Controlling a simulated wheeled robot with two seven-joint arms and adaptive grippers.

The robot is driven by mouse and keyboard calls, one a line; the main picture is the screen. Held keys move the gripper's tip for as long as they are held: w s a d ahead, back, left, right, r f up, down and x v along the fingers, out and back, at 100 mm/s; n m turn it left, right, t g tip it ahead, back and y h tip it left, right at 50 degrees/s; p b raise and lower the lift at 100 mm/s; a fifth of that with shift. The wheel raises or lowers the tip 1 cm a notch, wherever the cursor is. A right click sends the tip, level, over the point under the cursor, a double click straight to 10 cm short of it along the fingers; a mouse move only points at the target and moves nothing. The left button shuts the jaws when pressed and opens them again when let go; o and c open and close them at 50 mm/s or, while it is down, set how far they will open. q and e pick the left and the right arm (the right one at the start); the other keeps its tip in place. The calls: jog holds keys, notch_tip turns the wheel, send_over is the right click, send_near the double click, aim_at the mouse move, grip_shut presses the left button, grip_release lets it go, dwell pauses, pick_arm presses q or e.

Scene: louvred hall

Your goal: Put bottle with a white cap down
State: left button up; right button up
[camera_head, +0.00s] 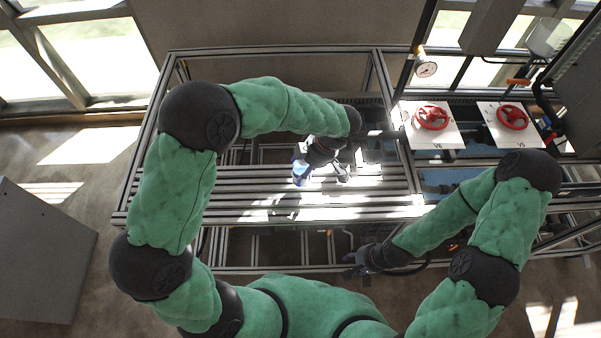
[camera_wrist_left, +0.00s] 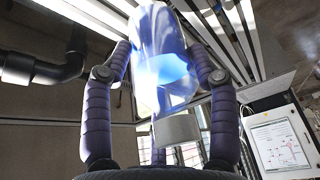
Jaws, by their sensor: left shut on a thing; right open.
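The bottle (camera_head: 301,173) is clear and blue, and it shows small in the head view over the slatted metal table (camera_head: 240,205). My left gripper (camera_head: 318,162) is shut on the bottle. I cannot tell whether the bottle's far end touches the slats. My right gripper (camera_head: 360,264) is open and empty, low beside the table's front edge.
Two red valve wheels on white plates, one at left (camera_head: 432,117) and one at right (camera_head: 512,116), stand right of the table. A pressure gauge (camera_head: 426,69) is behind them. The slats left of the bottle look clear. A grey cabinet (camera_head: 40,255) stands at far left.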

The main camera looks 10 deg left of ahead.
aim_at(301, 173)
pick_arm(q)
jog(key=shift+a+f, duration=0.35)
jog(key=x, duration=0.3)
jog(key=shift+d+f, duration=0.1)
jog(key=shift+d, duration=0.1)
jog(key=shift+d+f, duration=0.1)
jog(key=shift+f, duration=0.3)
jog(key=o, duration=1.3)
jog(key=shift+o, duration=0.2)
jog(key=shift+r, duration=0.1)
jog(key=v, duration=1.2)
jog(key=shift+p, duration=0.3)
